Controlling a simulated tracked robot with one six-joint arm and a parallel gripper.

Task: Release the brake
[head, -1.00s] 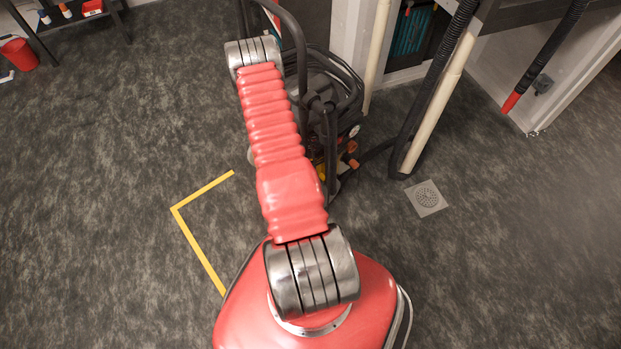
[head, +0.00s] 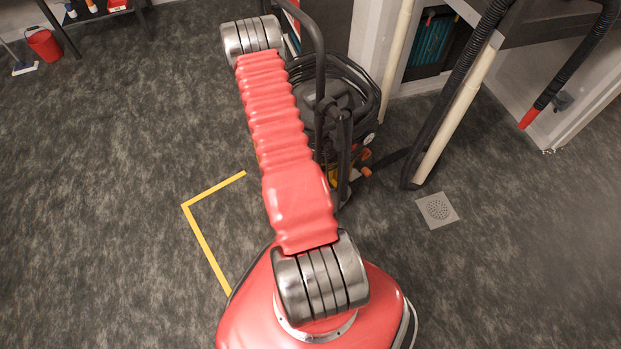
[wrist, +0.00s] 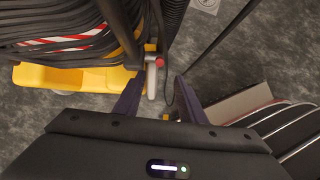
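A wheeled machine with a coiled black hose (head: 345,85) stands behind my arm in the head view, partly hidden by it. In the wrist view its yellow base (wrist: 85,77) is at the left, under black coils. A pale grey lever (wrist: 152,82) with a red round end (wrist: 159,62) stands at the machine's edge; I take it for the brake, though no label is readable. My gripper (wrist: 158,82) is open, with its two dark fingers on either side of the lever in the picture. I cannot tell the depth between them, and no contact shows. The gripper is hidden in the head view.
A black hose and a cream pipe (head: 455,115) stand right of the machine. A floor drain (head: 437,210) lies in front of them. Yellow floor tape (head: 207,245) marks a corner at the left. The floor further left is clear, up to a red bucket (head: 44,44).

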